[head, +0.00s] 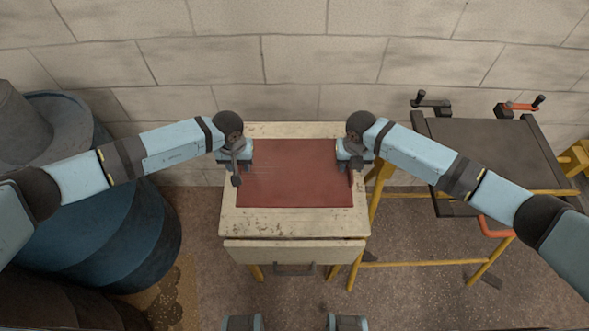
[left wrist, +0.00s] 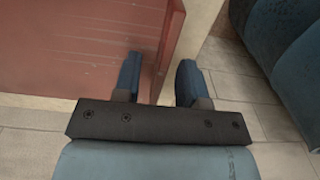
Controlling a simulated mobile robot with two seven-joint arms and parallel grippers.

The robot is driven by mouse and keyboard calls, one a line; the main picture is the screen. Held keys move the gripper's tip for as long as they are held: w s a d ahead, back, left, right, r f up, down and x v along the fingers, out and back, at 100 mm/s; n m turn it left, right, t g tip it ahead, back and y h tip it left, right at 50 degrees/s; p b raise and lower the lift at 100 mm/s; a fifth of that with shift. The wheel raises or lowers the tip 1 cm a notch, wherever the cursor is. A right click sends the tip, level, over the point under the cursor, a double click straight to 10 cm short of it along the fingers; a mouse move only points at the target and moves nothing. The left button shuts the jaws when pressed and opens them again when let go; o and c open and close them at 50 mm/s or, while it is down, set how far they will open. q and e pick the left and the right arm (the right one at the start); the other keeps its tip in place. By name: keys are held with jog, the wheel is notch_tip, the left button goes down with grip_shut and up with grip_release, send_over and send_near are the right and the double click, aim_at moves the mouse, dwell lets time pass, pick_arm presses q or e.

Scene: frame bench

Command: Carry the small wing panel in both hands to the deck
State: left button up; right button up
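The small wing panel (head: 295,175) is a flat dark red sheet over the top of a cream cabinet. My left gripper (head: 236,168) is at its left edge. In the left wrist view, the panel (left wrist: 90,45) fills the upper left, and its edge passes between the spread fingers of my left gripper (left wrist: 157,82), with space visible between them. My right gripper (head: 352,165) is at the panel's right edge; its fingers are too small and hidden to read. The deck (head: 485,150) is a dark flat platform on a yellow frame, to the right.
The cream cabinet (head: 295,226) has a drawer front. Two crank clamps, one dark (head: 432,103) and one orange (head: 520,107), stand at the deck's far edge, and an orange handle (head: 495,228) hangs below. Blue barrels (head: 110,225) crowd the left. A block wall (head: 300,55) stands behind.

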pick_arm(q)
jog(key=shift+f, duration=0.2)
pick_arm(e)
jog(key=shift+f, duration=0.15)
pick_arm(q)
grip_shut()
pick_arm(e)
grip_shut()
pick_arm(q)
jog(key=shift+r, duration=0.1)
pick_arm(e)
jog(key=shift+w, duration=0.1)
dwell(0.8)
